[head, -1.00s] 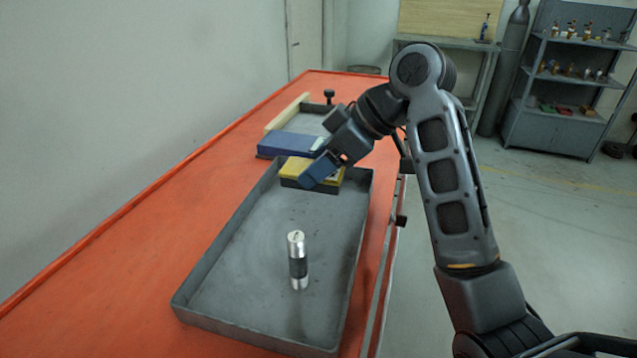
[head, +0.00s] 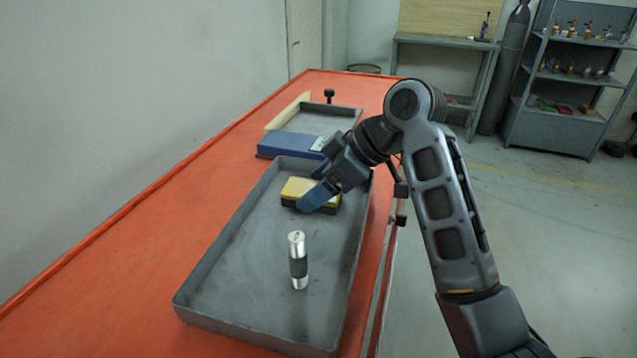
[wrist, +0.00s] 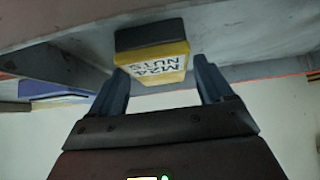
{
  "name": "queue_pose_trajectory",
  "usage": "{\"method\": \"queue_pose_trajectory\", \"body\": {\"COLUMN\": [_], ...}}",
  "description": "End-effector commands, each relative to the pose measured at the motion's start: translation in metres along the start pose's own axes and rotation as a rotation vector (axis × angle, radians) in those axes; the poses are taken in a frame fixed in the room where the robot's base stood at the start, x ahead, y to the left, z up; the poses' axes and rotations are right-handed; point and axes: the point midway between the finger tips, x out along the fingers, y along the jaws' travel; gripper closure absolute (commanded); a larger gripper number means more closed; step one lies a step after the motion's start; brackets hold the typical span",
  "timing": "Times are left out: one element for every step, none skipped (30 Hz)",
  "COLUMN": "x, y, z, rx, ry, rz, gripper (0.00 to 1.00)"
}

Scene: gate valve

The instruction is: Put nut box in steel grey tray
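The nut box (head: 299,188) is yellow with a dark base. It is inside the far end of the steel grey tray (head: 240,225), low over the floor; I cannot tell if it touches. In the wrist view the nut box (wrist: 160,65) shows an "M24 NUTS" label and sits between the two blue fingers. My gripper (head: 318,192) comes from the right and appears shut on the box, one finger covering part of its near side. In the wrist view my gripper (wrist: 160,75) has a fingertip on either side of it.
A silver cylinder with a dark band (head: 298,262) stands upright in the tray's near half. A blue box (head: 288,146) lies just beyond the tray, and another grey tray (head: 335,119) is farther back. The orange bench (head: 160,235) is clear on the left.

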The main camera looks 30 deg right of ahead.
Motion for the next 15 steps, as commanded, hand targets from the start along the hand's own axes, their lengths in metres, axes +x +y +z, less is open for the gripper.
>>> {"method": "queue_pose_trajectory", "body": {"x": [0.000,0.000,0.000,0.000,0.000,0.000,0.000,0.000,-0.001,-0.002,-0.004,-0.006,-0.009,-0.013,-0.019], "y": [0.000,0.000,0.000,0.000,0.000,0.000,0.000,0.000,0.000,0.000,0.000,0.001,0.001,0.001,0.001], "z": [0.000,0.000,0.000,0.000,0.000,0.000,0.000,0.000,-0.001,-0.002,-0.003,-0.002,-0.002,-0.002,-0.002], "rx": [0.000,0.000,0.000,0.000,0.000,0.000,0.000,0.000,0.000,-0.001,-0.001,-0.001,-0.001,-0.001,-0.001], "ry": [0.000,0.000,0.000,0.000,0.000,0.000,0.000,0.000,0.000,0.001,0.001,0.002,0.002,0.002,0.003], "rz": [0.000,0.000,0.000,0.000,0.000,0.000,0.000,0.000,0.000,0.001,0.001,0.002,0.003,0.003,0.003], "gripper": [0.15,0.13,0.13,0.13,0.13,0.13,0.13,0.13,0.13,0.13,0.13,0.13,0.13,0.13,0.13]}}
